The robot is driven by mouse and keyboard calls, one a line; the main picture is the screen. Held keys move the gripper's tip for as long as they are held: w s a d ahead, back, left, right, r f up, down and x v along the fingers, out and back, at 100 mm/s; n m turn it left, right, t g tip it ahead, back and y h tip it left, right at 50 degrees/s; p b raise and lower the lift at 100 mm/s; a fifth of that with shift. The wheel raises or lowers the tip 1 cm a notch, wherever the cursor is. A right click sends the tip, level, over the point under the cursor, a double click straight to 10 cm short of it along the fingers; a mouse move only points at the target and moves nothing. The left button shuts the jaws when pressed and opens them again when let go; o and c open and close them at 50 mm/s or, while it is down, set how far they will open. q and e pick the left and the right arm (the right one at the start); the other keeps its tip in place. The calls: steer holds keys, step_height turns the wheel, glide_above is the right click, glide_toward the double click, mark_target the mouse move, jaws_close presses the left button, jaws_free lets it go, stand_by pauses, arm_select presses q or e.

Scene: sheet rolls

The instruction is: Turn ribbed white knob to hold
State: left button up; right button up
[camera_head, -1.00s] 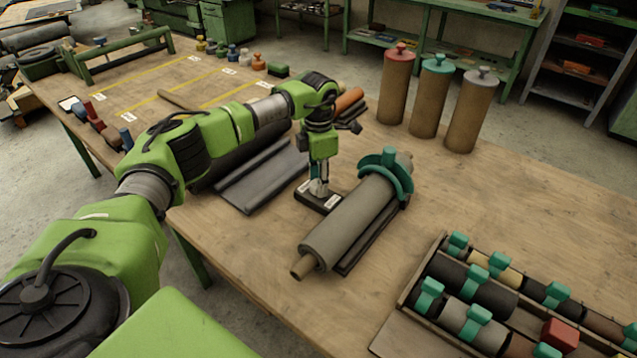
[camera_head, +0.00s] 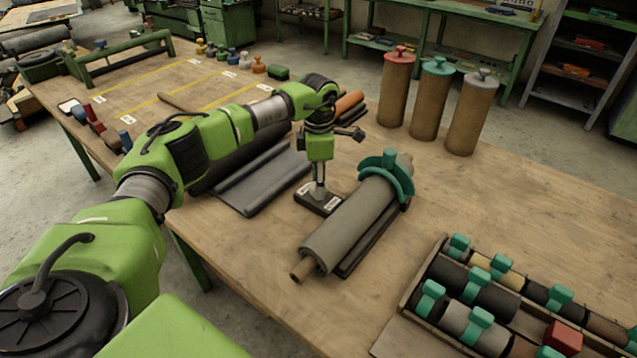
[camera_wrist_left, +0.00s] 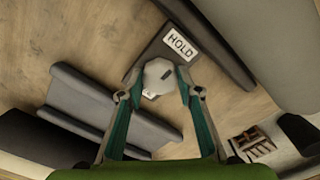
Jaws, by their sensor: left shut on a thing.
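The white knob (camera_wrist_left: 158,75) sits on a small dark base plate (camera_head: 304,199) beside a grey roll. In the wrist view a HOLD label (camera_wrist_left: 180,44) is on the plate just beyond the knob, and another label is partly hidden below it. My left gripper (camera_head: 318,189) points down from above. Its fingers (camera_wrist_left: 159,82) are on both sides of the knob and shut on it. The knob's ribs and any pointer mark are hard to make out. My right gripper is not in view.
The grey roll (camera_head: 345,232) with a teal clamp (camera_head: 387,173) lies right of the knob. Dark sheets (camera_head: 262,181) lie to the left. Capped brown rolls (camera_head: 429,105) stand behind. A rack of clamped rolls (camera_head: 409,293) is at front right. The table front is clear.

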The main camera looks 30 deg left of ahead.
arm_select(q)
steer(key=o, duration=1.1)
step_height(320, 180, up, 12)
steer(key=shift+r, duration=0.1)
